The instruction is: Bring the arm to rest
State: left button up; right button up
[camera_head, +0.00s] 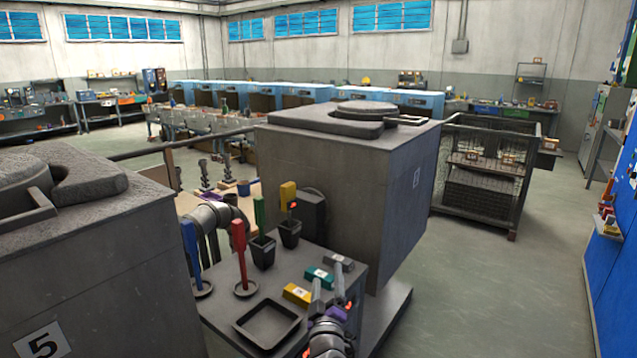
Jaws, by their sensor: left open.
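My left gripper (328,290) shows at the bottom centre, over the right part of a grey worktable (222,309). Its two grey fingers are apart, with nothing seen between them. The fingers point away from me, close to a yellow block (296,294) and a teal block (319,277). I cannot tell whether they touch the blocks. The gripper's wrist runs out of the bottom edge. A purple item (336,312) shows partly beside the gripper. My right gripper is not in view.
The table also bears a grey block (339,262), a shallow dark tray (267,338), dark cups (263,253), and upright red (239,250) and blue (191,252) tools. Large grey furnaces stand behind (345,190) and at left (90,270). Floor (490,290) at right is clear.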

pick_arm(q)
jog(key=s+a+r+m+g+h+p, duration=0.2)
jog(key=s+a+m+g+p, duration=0.1)
jog(key=s, duration=0.4)
jog(key=s+a+r+m+g+h+p, duration=0.1)
jog(key=s+a+m+g+p, duration=0.1)
jog(key=s+a+m+g, duration=0.3)
jog(key=s+a+f+g+y+p, duration=0.1)
jog(key=s+a, duration=0.3)
jog(key=s, duration=0.5)
jog(key=s+a+f+g+y+p, duration=0.1)
jog(key=s+a+f+g+p, duration=0.2)
jog(key=s, duration=0.6)
jog(key=s+a+f+m+g+y+p, duration=0.1)
jog(key=s+a+f, duration=0.3)
jog(key=s, duration=0.5)
jog(key=shift+a+g+y+p, duration=0.35)
jog(key=shift+g+p, duration=0.35)
jog(key=shift+p, duration=0.15)
jog(key=shift+s, duration=0.1)
jog(key=shift+c, duration=0.3)
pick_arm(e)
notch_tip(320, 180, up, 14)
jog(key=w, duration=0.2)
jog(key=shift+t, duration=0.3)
